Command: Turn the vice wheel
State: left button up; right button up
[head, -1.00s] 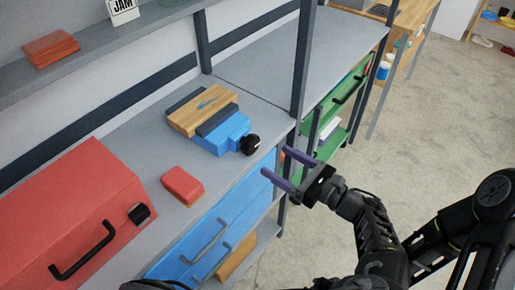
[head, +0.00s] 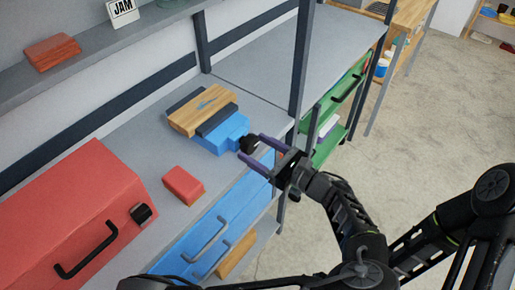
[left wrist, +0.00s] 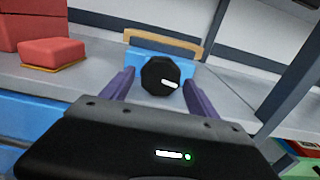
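The vice (head: 222,136) is blue with dark jaws around a wooden block (head: 202,109), on the grey shelf. Its black wheel (head: 249,144) faces the shelf's front edge. In the left wrist view the wheel (left wrist: 160,77) has a white mark at its lower right. My left gripper (head: 257,149) is open, its purple fingers at the wheel. In the left wrist view the fingertips (left wrist: 159,80) lie one on each side of the wheel, with visible gaps. I cannot tell how far they reach past its face. My right gripper is not in view.
A red-brown block (head: 183,185) lies on the shelf left of the vice. A red box with a black handle (head: 70,212) stands farther left. A blue drawer (head: 220,230) is below the shelf, and a dark upright post (head: 301,60) rises right of the vice.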

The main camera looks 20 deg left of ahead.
pick_arm(q)
jog(key=c, duration=1.2)
jog(key=shift+r+m+p, duration=0.15)
jog(key=shift+m+p, duration=0.15)
jog(key=shift+p, duration=0.25)
jog(key=shift+r+m+p, duration=0.1)
jog(key=shift+m+p, duration=1)
jog(key=shift+p, duration=0.05)
jog(key=shift+f+m, duration=0.2)
jog(key=shift+m, duration=0.5)
jog(key=o, duration=1.4)
jog(key=b+v, duration=0.2)
jog(key=v, duration=0.6)
